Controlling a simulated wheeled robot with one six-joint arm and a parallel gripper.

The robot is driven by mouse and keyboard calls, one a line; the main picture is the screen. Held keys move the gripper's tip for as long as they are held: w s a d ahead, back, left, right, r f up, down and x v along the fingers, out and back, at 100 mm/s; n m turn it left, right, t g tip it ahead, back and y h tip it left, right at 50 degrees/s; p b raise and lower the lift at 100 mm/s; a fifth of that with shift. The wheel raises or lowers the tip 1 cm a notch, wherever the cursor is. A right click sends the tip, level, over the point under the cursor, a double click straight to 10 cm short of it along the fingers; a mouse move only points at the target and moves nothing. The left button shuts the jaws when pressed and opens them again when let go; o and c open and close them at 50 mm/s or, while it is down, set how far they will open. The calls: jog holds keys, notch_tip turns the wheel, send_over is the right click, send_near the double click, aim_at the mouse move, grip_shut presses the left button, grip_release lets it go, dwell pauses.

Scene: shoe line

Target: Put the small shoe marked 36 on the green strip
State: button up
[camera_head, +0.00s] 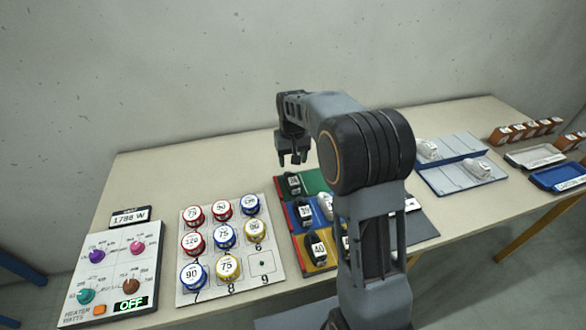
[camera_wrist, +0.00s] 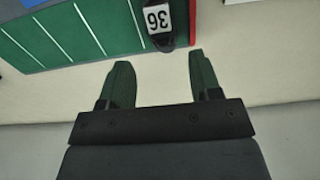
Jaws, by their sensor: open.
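The small black shoe marked 36 (camera_wrist: 160,38) lies at one end of the green strip (camera_wrist: 90,28) in the wrist view, with its white label facing up. In the head view the dark shoe (camera_head: 293,188) is at the left end of the green strip (camera_head: 314,180), the far row of the board. My gripper (camera_head: 290,161) is open and empty, just behind and above this shoe. In the wrist view the fingertips (camera_wrist: 158,60) point toward the shoe, apart from it, and it lies between their lines.
Other shoes stand on the blue strip (camera_head: 296,229) and yellow strip (camera_head: 321,266), partly hidden by my arm. A board of round numbered tins (camera_head: 265,282) and a heater panel (camera_head: 119,262) lie left. Trays (camera_head: 430,176) with white shoes lie right. Bare table lies behind the board.

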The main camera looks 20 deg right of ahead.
jog(key=s+r+t, duration=0.2)
jog(key=s+r, duration=0.5)
jog(key=s, duration=0.4)
jog(key=s+f+t, duration=0.1)
jog(key=s+f, duration=0.1)
jog(key=s, duration=1)
jog(key=shift+f+t, duration=0.3)
jog(key=shift+f, duration=0.1)
jog(key=shift+s, duration=0.1)
